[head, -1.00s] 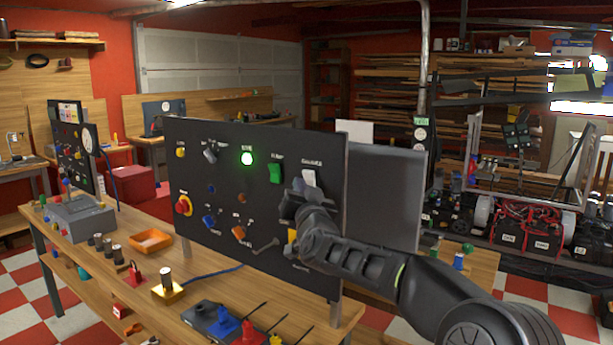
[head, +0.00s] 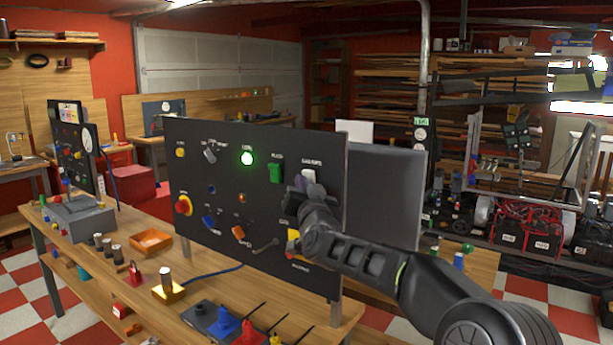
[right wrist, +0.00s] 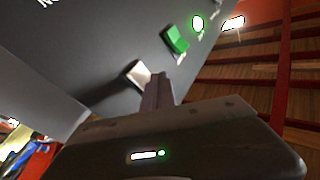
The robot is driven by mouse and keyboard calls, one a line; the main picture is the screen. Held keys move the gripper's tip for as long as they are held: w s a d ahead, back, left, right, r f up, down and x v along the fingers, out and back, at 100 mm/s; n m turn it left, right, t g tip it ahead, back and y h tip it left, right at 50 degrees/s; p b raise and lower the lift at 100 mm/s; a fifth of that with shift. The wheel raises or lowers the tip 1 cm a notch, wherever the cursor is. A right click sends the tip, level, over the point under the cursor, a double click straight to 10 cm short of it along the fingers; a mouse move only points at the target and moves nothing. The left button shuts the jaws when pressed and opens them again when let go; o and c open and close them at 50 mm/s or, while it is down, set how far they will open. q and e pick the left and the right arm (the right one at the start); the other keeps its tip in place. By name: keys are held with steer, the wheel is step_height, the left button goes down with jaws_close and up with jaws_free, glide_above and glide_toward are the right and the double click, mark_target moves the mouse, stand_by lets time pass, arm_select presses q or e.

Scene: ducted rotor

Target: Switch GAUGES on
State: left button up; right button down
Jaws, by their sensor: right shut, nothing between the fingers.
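The GAUGES switch is a white rocker (head: 309,175) at the upper right of the black panel (head: 225,175); it also shows in the right wrist view (right wrist: 138,74). My right gripper (head: 312,190) is shut and empty, with its fingertips at the lower part of the white rocker. In the right wrist view the closed fingers (right wrist: 158,84) reach the rocker's edge; whether they touch it is hard to tell. The gripper hides part of the rocker in the head view. My left gripper is not in view.
A green rocker (head: 276,172) sits just left of the white one, and a lit green lamp (head: 247,158) further left. A red knob (head: 184,205), blue and orange switches and a lever are lower on the panel. An orange tray (head: 151,242) and several plugs lie on the bench.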

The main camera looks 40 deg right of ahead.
steer(key=shift+w+d+r, duration=0.1)
steer(key=shift+d+r, duration=0.1)
steer(key=shift+d, duration=0.2)
stand_by(0.8)
steer(key=shift+s+a+f+b, duration=0.15)
steer(key=shift+a+f+b, duration=0.1)
steer(key=shift+a, duration=0.15)
steer(key=shift+s+a+f+b, duration=0.15)
steer(key=shift+a+b, duration=0.1)
steer(key=shift+a, duration=0.15)
steer(key=shift+a, duration=0.1)
steer(key=a, duration=0.1)
steer(key=a+f+b, duration=0.1)
steer(key=s+a+f+b, duration=0.1)
steer(key=a, duration=0.1)
steer(key=shift+s, duration=0.1)
stand_by(0.4)
steer(key=shift+f, duration=0.1)
stand_by(0.4)
